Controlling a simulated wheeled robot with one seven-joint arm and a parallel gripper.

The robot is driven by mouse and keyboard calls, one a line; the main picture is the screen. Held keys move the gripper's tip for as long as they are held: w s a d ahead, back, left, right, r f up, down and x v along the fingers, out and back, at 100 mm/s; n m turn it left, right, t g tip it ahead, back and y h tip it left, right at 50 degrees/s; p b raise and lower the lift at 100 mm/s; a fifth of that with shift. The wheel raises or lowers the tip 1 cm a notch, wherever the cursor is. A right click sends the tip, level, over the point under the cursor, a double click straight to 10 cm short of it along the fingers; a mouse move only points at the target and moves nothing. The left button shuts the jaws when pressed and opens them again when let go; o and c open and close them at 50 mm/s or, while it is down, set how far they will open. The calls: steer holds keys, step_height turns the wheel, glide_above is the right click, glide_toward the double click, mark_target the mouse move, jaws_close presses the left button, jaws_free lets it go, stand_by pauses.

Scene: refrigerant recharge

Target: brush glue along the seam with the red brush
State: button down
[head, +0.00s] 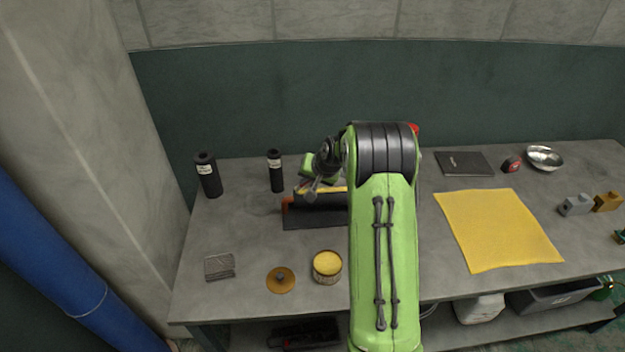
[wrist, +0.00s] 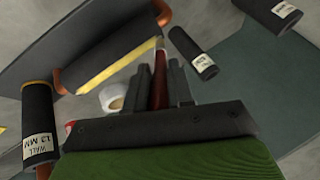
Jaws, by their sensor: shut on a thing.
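In the wrist view my gripper (wrist: 162,88) is shut on the red brush (wrist: 160,76), whose handle stands between the two dark fingers. The brush's pale tip reaches the far end of a yellow seam (wrist: 115,65) on black insulation (wrist: 95,45); I cannot tell if they touch. Copper-coloured pipe (wrist: 164,13) shows at the insulation's ends. In the head view my green arm hides much of the work and the brush cannot be made out. The yellow seam (head: 336,189) shows just left of my arm. The open glue tin (head: 327,264) stands in front of it.
A brown lid (head: 281,280) and a grey mesh piece (head: 219,267) lie at the front left. Two black tubes (head: 208,176) (head: 276,172) stand at the back left. A yellow cloth (head: 497,229), a dark book (head: 464,164) and a metal bowl (head: 544,158) are right of my arm.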

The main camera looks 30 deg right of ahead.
steer(key=shift+w+a, duration=0.15)
steer(key=shift+a, duration=0.25)
step_height(320, 180, up, 4)
steer(key=shift+d+r+p, duration=0.1)
steer(key=shift+d+p, duration=0.05)
steer(key=shift+p, duration=0.95)
steer(key=shift+a+r+p, duration=0.2)
steer(key=shift+r+p, duration=0.5)
steer(key=shift+r, duration=0.35)
steer(key=shift+d+r+p, duration=0.1)
steer(key=shift+r+p, duration=0.4)
steer(key=shift+r, duration=0.4)
